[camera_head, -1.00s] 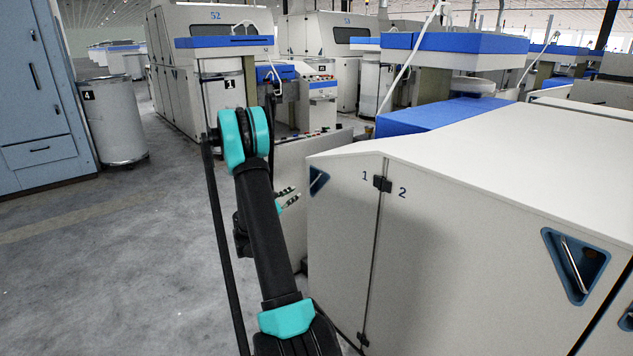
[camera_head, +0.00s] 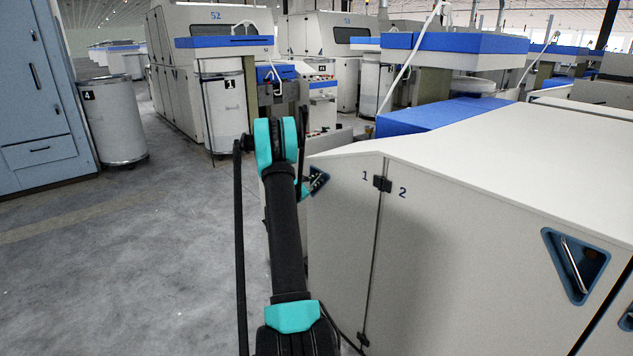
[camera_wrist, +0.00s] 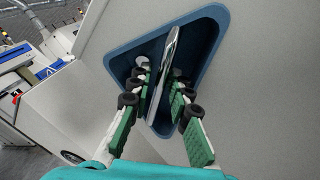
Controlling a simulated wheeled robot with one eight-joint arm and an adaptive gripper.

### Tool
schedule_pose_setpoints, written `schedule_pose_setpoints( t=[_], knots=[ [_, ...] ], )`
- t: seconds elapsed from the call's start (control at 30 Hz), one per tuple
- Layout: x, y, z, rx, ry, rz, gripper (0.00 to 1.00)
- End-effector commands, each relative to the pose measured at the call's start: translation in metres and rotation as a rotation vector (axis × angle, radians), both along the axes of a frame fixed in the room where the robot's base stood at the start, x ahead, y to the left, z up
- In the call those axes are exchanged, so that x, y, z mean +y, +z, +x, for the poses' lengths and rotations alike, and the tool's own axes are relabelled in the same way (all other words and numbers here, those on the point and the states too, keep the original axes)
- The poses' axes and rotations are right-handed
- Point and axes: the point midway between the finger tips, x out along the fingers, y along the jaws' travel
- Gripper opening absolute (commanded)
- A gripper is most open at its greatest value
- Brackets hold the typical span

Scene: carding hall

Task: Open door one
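Door one (camera_head: 343,235) is the pale grey panel marked 1 at the left end of the machine in the head view. It looks closed, flush with door two (camera_head: 450,260). Its handle (camera_wrist: 168,68) is a flat silver bar inside a blue triangular recess (camera_wrist: 205,45), seen close up in the wrist view. My gripper (camera_wrist: 160,74) is open, its green-padded fingers inside the recess, one on each side of the bar. A narrow gap seems to show beside the bar; contact is unclear. In the head view my arm partly hides the gripper (camera_head: 315,183) and the recess.
A black hinge (camera_head: 382,184) sits at the seam between the doors. Door two has its own recessed handle (camera_head: 574,265) at right. Open grey floor (camera_head: 130,260) lies left of my arm. Can 4 (camera_head: 113,122) and can 1 (camera_head: 226,110) stand farther back.

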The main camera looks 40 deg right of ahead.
Motion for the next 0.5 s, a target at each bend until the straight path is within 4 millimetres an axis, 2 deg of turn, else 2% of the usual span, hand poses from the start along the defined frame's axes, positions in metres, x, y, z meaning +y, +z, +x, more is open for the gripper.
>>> schedule_pose_setpoints(
  t=[0.3,0.47,0.5],
  knots=[
    [-0.0029,-0.0001,0.0007,0.0,0.0,0.0,0.19],
    [-0.0028,-0.0001,0.0007,0.0,0.0,0.0,0.0],
    [-0.0027,-0.0001,0.0006,0.0,-0.001,0.001,0.0]
  ],
)
